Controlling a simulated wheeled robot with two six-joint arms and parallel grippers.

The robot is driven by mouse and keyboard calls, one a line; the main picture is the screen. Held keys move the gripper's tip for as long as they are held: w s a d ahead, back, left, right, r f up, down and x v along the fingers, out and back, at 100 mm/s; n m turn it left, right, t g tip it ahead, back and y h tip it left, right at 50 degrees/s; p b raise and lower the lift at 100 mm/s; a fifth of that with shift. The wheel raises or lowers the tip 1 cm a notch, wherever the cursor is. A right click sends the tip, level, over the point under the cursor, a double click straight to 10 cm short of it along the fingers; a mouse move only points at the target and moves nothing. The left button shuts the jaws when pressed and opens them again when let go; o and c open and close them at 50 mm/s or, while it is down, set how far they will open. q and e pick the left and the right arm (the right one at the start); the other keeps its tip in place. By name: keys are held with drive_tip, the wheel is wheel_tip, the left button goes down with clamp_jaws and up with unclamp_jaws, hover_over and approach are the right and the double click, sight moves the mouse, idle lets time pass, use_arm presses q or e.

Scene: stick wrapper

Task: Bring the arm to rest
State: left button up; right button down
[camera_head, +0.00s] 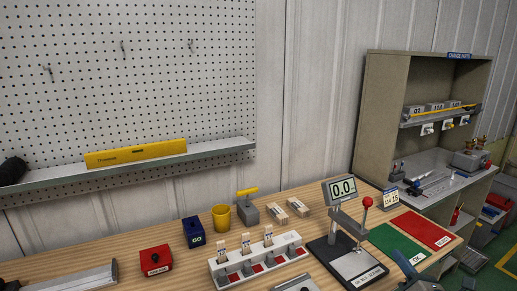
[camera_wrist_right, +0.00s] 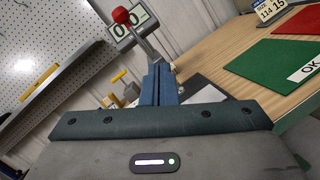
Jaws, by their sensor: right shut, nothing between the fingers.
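My right gripper (camera_head: 404,264) shows at the bottom right edge of the head view, beside the table's front right corner. In the right wrist view its blue fingers (camera_wrist_right: 159,85) are together, with nothing between them. The gripper is apart from the press-like gauge (camera_head: 343,190) with the red-knobbed lever, which reads 0.0 and stands to its left. The green mat (camera_head: 398,244) and red mat (camera_head: 424,229) lie just beyond it. My left gripper does not show in the head view.
The wooden table (camera_head: 310,217) carries a white rack (camera_head: 258,260) with several sticks, a yellow cup (camera_head: 221,217), a blue box (camera_head: 194,232) and a red box (camera_head: 155,260). A grey shelf unit (camera_head: 385,105) stands at the right. Green floor (camera_head: 490,258) shows beside the table.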

drive_tip(key=s+a+f+m+g+h, duration=0.3)
drive_tip(key=s+f+m+g+h, duration=0.35)
drive_tip(key=s+f+m, duration=0.95)
drive_tip(key=s+a+f+m+g+y, duration=0.1)
drive_tip(key=s+a+f+m+g, duration=0.3)
drive_tip(key=s+m, duration=0.4)
drive_tip(key=s+a+f+m+g+y, duration=0.1)
drive_tip(key=s+a+m+g, duration=0.35)
drive_tip(key=s+m, duration=0.25)
drive_tip(key=d+f+g, duration=0.1)
drive_tip(key=d+f, duration=0.1)
drive_tip(key=f, duration=1.4)
drive_tip(key=d+f+g, duration=0.1)
drive_tip(key=d+f, duration=0.1)
drive_tip(key=f, duration=1.4)
drive_tip(key=s+f+g, duration=0.1)
drive_tip(key=s+f, duration=1.6)
drive_tip(key=s, duration=0.1)
drive_tip(key=shift+s+d, duration=0.3)
drive_tip(key=shift+s, duration=0.05)
